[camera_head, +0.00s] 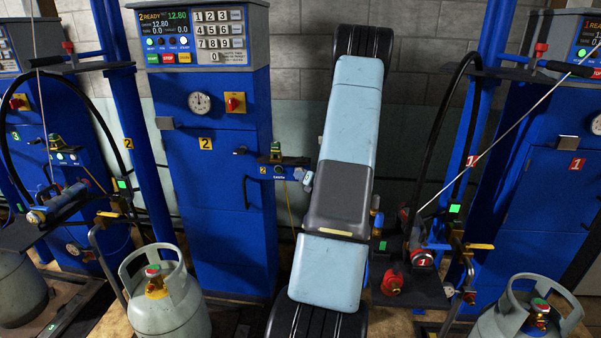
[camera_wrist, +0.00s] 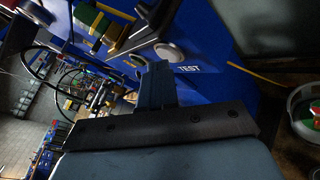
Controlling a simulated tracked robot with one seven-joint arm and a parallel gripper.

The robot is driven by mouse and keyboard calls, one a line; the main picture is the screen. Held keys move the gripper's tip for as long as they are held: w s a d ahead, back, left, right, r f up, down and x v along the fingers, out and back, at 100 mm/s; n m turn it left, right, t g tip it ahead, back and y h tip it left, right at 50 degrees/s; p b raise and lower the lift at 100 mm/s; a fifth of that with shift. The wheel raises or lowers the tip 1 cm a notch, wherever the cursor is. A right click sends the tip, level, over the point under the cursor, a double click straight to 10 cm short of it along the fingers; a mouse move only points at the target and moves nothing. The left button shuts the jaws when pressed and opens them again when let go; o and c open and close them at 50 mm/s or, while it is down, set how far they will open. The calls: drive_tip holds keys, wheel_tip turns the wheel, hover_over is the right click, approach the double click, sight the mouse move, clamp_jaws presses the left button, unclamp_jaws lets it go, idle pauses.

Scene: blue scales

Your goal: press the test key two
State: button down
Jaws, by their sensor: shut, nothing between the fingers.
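The small blue control box of station two (camera_head: 286,170) sticks out from the right side of the blue cabinet marked 2 (camera_head: 212,175) in the head view. In the wrist view a round grey key (camera_wrist: 170,52) sits on a blue face, beside the white word TEST. My gripper (camera_wrist: 154,74) is shut and empty, with its blue-grey fingers just below that key in the picture. I cannot tell whether they touch it. In the head view my arm stands right of the box, and the fingers cannot be made out clearly.
A grey gas cylinder (camera_head: 168,300) stands in front of cabinet two. Another cylinder (camera_head: 529,315) stands at the lower right, near station one (camera_head: 540,190). A yellow hose hangs below the control box. Grey block wall shows behind my arm.

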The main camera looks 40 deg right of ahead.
drive_tip(key=shift+w+d, duration=0.1)
drive_tip(key=shift+d, duration=0.05)
idle(0.7)
drive_tip(key=shift+s+a, duration=0.5)
drive_tip(key=shift+a, duration=0.1)
drive_tip(key=shift+s+a, duration=1.65)
drive_tip(key=shift+a, duration=0.25)
